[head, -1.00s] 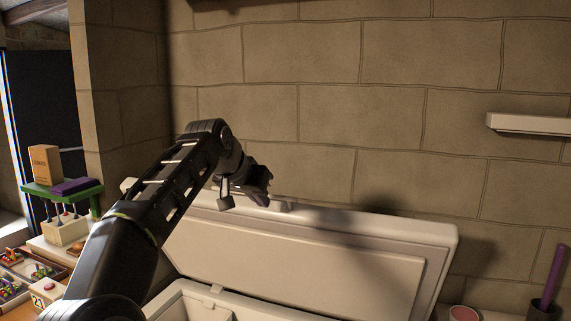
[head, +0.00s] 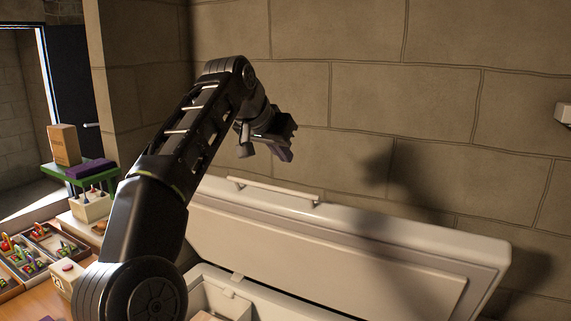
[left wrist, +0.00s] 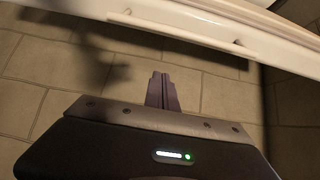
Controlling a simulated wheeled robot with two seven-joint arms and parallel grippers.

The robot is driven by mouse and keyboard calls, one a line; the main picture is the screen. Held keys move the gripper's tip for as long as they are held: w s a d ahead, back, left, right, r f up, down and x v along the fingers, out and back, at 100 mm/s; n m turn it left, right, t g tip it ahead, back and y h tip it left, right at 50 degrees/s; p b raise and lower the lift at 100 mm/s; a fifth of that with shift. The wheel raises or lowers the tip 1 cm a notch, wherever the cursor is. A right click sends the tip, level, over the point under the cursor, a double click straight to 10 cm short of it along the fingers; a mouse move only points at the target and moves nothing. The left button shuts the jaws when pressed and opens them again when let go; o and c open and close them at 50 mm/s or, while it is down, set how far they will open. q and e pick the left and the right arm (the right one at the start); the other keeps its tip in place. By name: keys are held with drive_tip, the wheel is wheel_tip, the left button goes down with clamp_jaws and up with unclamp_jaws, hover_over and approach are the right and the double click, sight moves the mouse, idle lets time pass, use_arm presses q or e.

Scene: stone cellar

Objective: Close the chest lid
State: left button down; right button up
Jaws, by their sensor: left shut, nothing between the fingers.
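The white chest stands against the wall, with its lid (head: 340,236) raised and leaning back. A long white handle bar (head: 272,190) runs along the lid's upper edge. Part of the chest body (head: 208,275) shows below, open at the top. My left gripper (head: 287,154) is shut and empty, above the lid's upper edge near the handle, apparently not touching it. In the left wrist view, the closed fingers (left wrist: 162,92) point towards the lid's edge, with the handle (left wrist: 180,32) beyond them. My right gripper is not in view.
A green stand (head: 75,178) carries a brown box (head: 64,145) and a purple block (head: 91,169). The stone wall is close behind the lid.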

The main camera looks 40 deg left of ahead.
use_arm(q)
drive_tip(key=w+f, duration=0.1)
drive_tip(key=f, duration=0.1)
drive_tip(key=w+f, duration=0.1)
drive_tip(key=f, duration=0.2)
drive_tip(key=w+f, duration=0.1)
drive_tip(key=f, duration=0.1)
drive_tip(key=shift+w+a+f, duration=0.25)
drive_tip(key=shift+f, duration=0.1)
drive_tip(key=shift+s+f, duration=0.25)
drive_tip(key=shift+d, duration=0.1)
